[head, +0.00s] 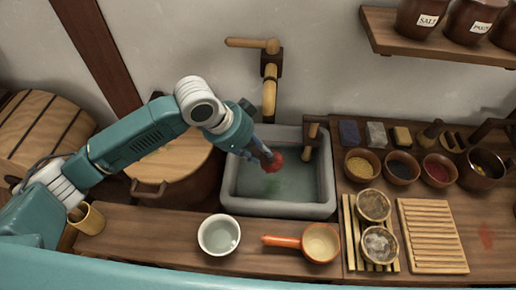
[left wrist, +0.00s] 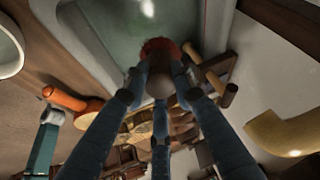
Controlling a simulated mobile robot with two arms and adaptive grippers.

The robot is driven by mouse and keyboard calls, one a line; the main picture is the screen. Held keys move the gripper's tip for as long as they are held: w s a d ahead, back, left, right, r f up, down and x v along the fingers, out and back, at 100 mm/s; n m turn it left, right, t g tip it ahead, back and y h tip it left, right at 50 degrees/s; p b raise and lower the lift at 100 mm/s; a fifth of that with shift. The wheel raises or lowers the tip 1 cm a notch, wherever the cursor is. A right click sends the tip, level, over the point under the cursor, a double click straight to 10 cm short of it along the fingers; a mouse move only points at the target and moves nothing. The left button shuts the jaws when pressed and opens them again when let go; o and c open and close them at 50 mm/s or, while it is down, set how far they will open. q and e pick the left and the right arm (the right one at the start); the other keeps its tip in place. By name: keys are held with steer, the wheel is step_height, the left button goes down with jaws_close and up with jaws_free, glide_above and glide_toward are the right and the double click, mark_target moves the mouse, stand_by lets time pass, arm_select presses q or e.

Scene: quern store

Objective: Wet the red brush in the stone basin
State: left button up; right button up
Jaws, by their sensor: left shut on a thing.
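My left gripper (head: 264,157) reaches down over the stone basin (head: 277,210) from its back left. It is shut on the red brush (head: 273,164), which is inside the basin's outline, in its upper part. In the left wrist view the brown handle of the brush (left wrist: 159,84) sits between the blue fingers of my left gripper (left wrist: 155,97), with red bristles beyond. The grey basin wall (left wrist: 95,45) and a greenish, shiny inside show behind it. I cannot tell whether the bristles touch the water. My right gripper is not in view.
A bamboo spout (head: 269,95) stands behind the basin, and a wooden peg (head: 310,140) rises at its right rim. A white bowl (head: 219,250) and an orange-handled pan (head: 322,259) stand in front. Several small bowls and a slatted rack (head: 433,262) fill the right counter.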

mark_target(261, 165)
arm_select(q)
step_height(261, 165, down, 5)
steer(key=shift+f+b, duration=0.2)
steer(key=shift+b, duration=0.55)
steer(key=shift+f+b, duration=0.45)
steer(key=shift+f, duration=1)
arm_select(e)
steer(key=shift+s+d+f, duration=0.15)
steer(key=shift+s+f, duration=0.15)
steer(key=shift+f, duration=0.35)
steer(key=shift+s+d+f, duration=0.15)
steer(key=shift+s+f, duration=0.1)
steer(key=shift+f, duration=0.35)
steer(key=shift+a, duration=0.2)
arm_select(q)
step_height(261, 165, up, 2)
steer(key=shift+r+p, duration=0.1)
steer(key=shift+p, duration=1.05)
step_height(261, 165, up, 6)
steer(key=p, duration=0.6)
steer(key=shift+p, duration=0.4)
step_height(261, 165, up, 4)
steer(key=p, duration=0.4)
steer(key=shift+r+p, duration=0.2)
steer(key=shift+p, duration=0.15)
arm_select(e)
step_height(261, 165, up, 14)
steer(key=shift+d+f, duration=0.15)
